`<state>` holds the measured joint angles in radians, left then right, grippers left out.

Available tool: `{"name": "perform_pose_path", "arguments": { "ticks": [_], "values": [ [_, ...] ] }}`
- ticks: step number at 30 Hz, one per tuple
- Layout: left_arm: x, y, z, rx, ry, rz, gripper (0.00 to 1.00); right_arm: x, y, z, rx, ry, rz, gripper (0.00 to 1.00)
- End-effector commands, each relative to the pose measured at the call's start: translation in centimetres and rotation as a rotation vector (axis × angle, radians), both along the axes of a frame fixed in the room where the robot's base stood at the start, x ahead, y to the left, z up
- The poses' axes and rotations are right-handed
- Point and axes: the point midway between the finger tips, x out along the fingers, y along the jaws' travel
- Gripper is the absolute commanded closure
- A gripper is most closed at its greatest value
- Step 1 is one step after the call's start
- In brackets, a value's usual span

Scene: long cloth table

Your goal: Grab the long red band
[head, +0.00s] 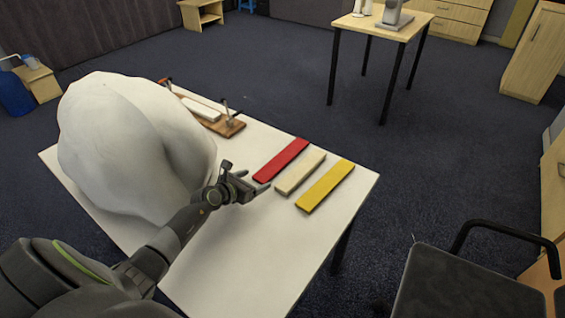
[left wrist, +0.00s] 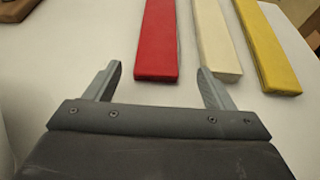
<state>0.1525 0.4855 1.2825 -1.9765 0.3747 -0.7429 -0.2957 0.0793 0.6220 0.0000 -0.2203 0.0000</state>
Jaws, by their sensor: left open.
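The long red band (head: 281,159) lies flat on the white table (head: 270,226), leftmost of three parallel bands. It also shows in the left wrist view (left wrist: 157,42), just beyond the fingertips, its near end lying between their lines. My left gripper (head: 262,184) is open and empty, near the close end of the red band. In the left wrist view its two fingers (left wrist: 160,80) are spread wide. No contact with the band shows. My right gripper is not in view.
A cream band (head: 300,173) and a yellow band (head: 326,186) lie right of the red one. A large white lump (head: 130,140) fills the table's left part. Behind it is a wooden board (head: 222,124) with clamps and a white block. The near right table surface is bare.

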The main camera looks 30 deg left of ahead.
Motion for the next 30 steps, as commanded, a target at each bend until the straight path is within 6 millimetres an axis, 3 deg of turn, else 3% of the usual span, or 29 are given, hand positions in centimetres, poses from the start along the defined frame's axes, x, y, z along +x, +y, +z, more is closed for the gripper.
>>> {"name": "perform_pose_path", "arguments": {
  "ticks": [13, 23, 30],
  "values": [
    [4.6, -0.3, -1.6, -0.002, -0.001, 0.0, 0.24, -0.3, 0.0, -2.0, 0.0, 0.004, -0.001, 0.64],
    [5.1, -0.4, -1.7, 0.0, 0.0, 0.0, 0.24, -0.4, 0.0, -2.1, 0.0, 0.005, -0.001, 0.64],
    [5.1, -0.4, -1.7, 0.0, 0.0, 0.0, 0.54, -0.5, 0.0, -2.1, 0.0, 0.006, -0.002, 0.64]
  ]
}}
